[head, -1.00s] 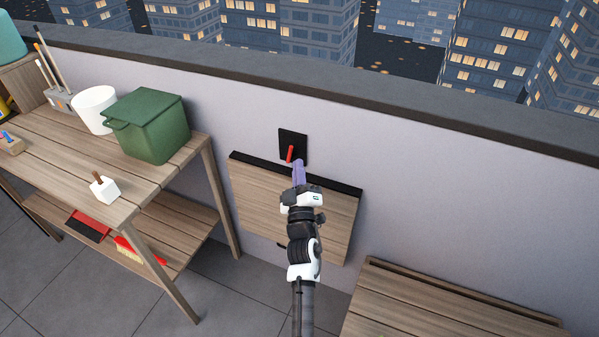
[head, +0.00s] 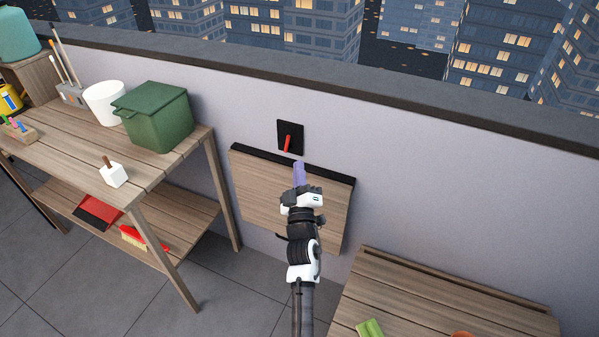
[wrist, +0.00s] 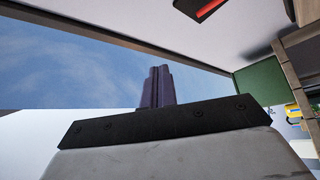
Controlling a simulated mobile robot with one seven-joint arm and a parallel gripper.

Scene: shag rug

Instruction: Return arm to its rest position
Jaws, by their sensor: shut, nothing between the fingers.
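My arm reaches up from the bottom of the head view. My gripper (head: 299,167) has purple fingers closed together with nothing between them. It is in front of the folded wooden wall panel (head: 285,200), below the black wall plate with a red lever (head: 287,144). In the picture, the fingertips are apart from the lever. In the wrist view, the shut purple fingers (wrist: 157,88) point up against the sky, and part of the black plate and red lever (wrist: 205,8) shows at the top edge.
A wooden workbench (head: 75,150) on the left holds a green bin (head: 160,120), a white pot (head: 104,102) and a small white block (head: 113,176). A low slatted bench (head: 430,305) stands at lower right, with a green item (head: 369,328) on it. Tiled floor lies between them.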

